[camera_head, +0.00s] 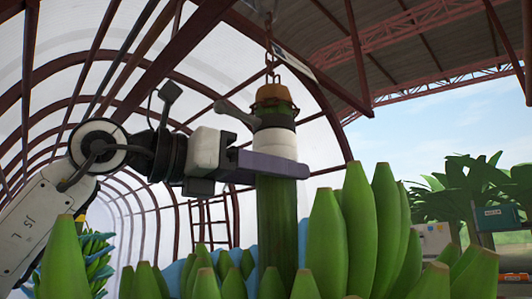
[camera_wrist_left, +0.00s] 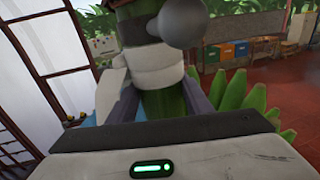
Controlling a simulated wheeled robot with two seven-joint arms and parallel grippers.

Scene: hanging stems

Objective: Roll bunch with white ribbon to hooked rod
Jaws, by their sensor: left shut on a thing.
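The bunch with the white ribbon hangs upright in the middle of the head view, its green bananas (camera_head: 343,240) around a thick green stem (camera_head: 277,215). The white ribbon (camera_head: 274,142) wraps the upper stem, below a brown collar (camera_head: 272,96) on a chain (camera_head: 270,62). My left gripper (camera_head: 285,168) is shut on the stem just below the ribbon, coming in from the left. In the left wrist view the ribbon (camera_wrist_left: 150,72) and stem (camera_wrist_left: 165,103) show between its fingers. My right gripper is out of view. I cannot make out a hooked rod for certain.
A grey knob-ended piece (camera_head: 237,114) sticks out beside the ribbon; it also shows close in the left wrist view (camera_wrist_left: 185,22). Another bunch (camera_head: 95,255) with blue wrapping hangs at left. A ladder (camera_head: 210,222) stands behind. Coloured bins (camera_wrist_left: 235,52) stand beyond a red floor.

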